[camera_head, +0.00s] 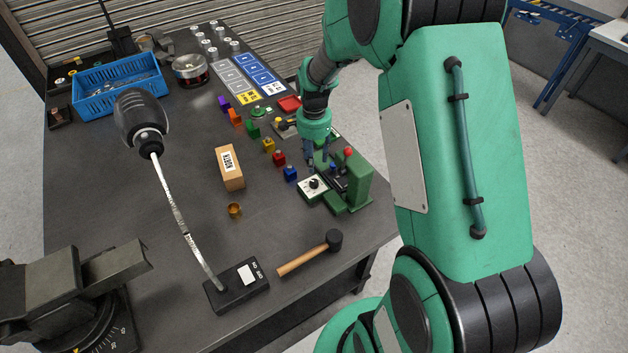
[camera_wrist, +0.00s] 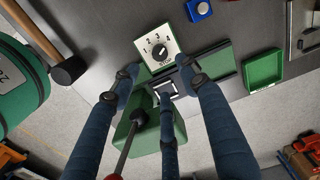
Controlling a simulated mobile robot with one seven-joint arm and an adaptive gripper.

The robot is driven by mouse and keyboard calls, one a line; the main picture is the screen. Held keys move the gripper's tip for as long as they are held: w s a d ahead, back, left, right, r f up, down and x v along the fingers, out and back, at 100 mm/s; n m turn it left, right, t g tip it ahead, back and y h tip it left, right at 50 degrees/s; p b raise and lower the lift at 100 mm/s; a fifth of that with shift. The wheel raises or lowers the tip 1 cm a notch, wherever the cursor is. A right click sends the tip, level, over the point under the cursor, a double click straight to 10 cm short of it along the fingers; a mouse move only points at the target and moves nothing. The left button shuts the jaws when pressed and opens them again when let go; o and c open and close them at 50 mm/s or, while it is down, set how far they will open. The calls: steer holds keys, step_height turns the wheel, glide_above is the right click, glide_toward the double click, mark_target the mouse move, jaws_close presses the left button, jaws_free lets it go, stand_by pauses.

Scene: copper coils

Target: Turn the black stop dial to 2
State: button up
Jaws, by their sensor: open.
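The black stop dial (camera_wrist: 160,51) sits on a white plate (camera_wrist: 147,42) printed with numbers around it, on the green machine (camera_wrist: 215,66). I cannot tell surely which number its pointer faces. In the head view the dial (camera_head: 313,184) is at the front of the green machine (camera_head: 358,182), near the table's right edge. My gripper (camera_head: 318,158) is above the machine, just behind the dial. In the wrist view my gripper's blue fingers (camera_wrist: 158,78) are spread open and empty, apart from the dial, which lies just beyond the fingertips.
A red-knobbed lever (camera_head: 348,153) rises from the machine close to my fingers. A blue block (camera_head: 290,174) stands beside the plate, with other coloured blocks behind. A mallet (camera_head: 311,254) and a wooden block (camera_head: 229,170) lie nearby. Bare table separates the mallet and plate.

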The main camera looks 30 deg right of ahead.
mark_target(314, 182)
step_height(314, 182, down, 11)
steer(key=shift+b, duration=1.15)
jaws_close()
